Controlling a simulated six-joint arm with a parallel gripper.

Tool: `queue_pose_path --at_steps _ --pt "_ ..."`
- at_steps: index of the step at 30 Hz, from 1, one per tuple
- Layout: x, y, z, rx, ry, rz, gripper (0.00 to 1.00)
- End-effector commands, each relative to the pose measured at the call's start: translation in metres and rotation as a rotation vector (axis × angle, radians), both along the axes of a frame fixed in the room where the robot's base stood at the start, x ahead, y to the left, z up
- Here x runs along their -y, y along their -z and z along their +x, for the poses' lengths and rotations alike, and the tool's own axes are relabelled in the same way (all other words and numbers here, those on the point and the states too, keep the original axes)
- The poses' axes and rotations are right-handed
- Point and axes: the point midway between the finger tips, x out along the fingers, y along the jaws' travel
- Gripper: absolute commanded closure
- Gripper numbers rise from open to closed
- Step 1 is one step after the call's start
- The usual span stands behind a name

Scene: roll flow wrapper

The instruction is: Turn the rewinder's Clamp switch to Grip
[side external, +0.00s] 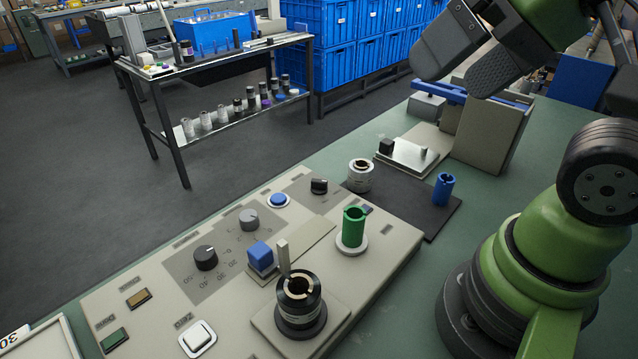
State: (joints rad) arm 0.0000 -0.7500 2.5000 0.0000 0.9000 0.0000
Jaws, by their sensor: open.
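My gripper (452,80) is at the top right, its two grey padded fingers spread apart and empty, high above the bench's far end. It is well away from the beige control panel (228,322) in the lower middle. A small black rotary switch (319,186) sits at the panel's far end, with a bar-like handle. A black knob (206,257) with a numbered dial and a grey knob (249,219) are farther left. The lettering is too small to tell which control is marked Clamp, or where Grip is.
A black ringed holder (299,307), a green slotted tube (354,228), a blue block (260,256) and an upright grey lever (284,258) rise from the panel. A blue tube (443,190) stands on a dark mat (418,217). A grey slanted stand (490,135) is behind.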

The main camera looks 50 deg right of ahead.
Motion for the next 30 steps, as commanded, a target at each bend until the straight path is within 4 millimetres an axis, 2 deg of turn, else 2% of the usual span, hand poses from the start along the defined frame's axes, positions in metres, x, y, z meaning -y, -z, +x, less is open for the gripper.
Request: queue_pose_path --at_steps 1,5,6,7,12,17,20,24,30 --pt "0.0 0.0 0.0 0.0 0.0 0.0 0.17" --pt "0.001 -0.002 0.008 -0.017 -0.019 -0.02 0.46" --pt "0.002 -0.003 0.013 -0.031 -0.034 -0.036 0.56" --pt "0.003 -0.003 0.019 -0.043 -0.049 -0.05 0.61" --pt "0.01 0.0 0.066 -0.14 -0.184 -0.166 0.61" --pt "0.019 0.021 0.117 -0.24 -0.339 -0.267 0.61" --pt "0.025 0.044 0.147 -0.303 -0.442 -0.32 0.61" --pt "0.034 0.086 0.183 -0.389 -0.595 -0.38 0.61" --pt "0.045 0.144 0.212 -0.476 -0.77 -0.426 0.61"
